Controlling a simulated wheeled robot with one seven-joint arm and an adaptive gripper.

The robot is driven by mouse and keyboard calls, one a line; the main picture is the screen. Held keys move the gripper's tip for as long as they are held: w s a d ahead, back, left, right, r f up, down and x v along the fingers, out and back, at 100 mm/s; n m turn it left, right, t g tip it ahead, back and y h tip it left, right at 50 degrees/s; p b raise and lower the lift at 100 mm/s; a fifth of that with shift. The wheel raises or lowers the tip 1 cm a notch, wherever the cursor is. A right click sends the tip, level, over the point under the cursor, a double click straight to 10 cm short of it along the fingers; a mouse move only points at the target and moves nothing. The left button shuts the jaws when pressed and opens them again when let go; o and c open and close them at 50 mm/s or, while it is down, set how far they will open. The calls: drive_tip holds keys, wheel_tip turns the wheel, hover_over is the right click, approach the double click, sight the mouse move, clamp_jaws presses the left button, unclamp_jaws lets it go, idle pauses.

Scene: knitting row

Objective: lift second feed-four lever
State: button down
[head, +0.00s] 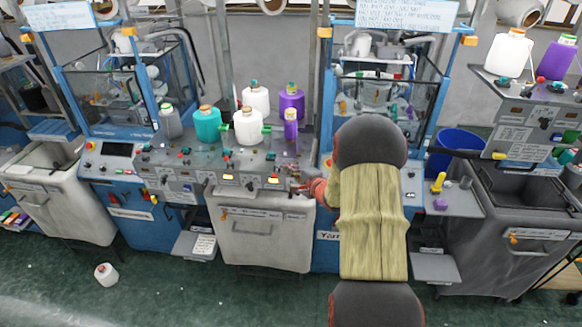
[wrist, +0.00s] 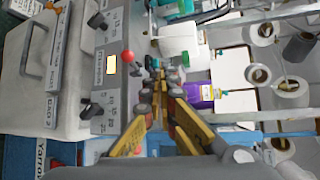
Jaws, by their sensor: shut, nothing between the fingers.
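The grey control panel (head: 250,181) carries lit yellow displays, knobs and small levers in the head view. In the wrist view a panel plate (wrist: 110,75) shows sideways, with a lit yellow display (wrist: 111,65), a red ball knob (wrist: 128,57) and a black knob (wrist: 97,20). The labels are too small for me to tell which lever is feed four. My gripper (wrist: 157,84) is shut and empty, its fingertips just beside the panel's edge among small dark levers. Contact cannot be told. In the head view my gripper (head: 303,187) is at the panel's right end, partly hidden by my arm.
White (head: 248,126), teal (head: 207,123) and purple (head: 291,103) yarn cones stand behind the panel, close to my gripper. A grey bin (head: 258,235) is below it. A blue bucket (head: 457,148) stands right of my arm. A fallen cone (head: 106,272) lies on open floor.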

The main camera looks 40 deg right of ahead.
drive_tip(key=s+a, duration=0.1)
drive_tip(key=s, duration=0.7)
drive_tip(key=shift+s+a+r+b, duration=0.2)
drive_tip(key=shift+a+r+b, duration=0.05)
drive_tip(key=shift+a+b, duration=0.2)
drive_tip(key=shift+w, duration=0.1)
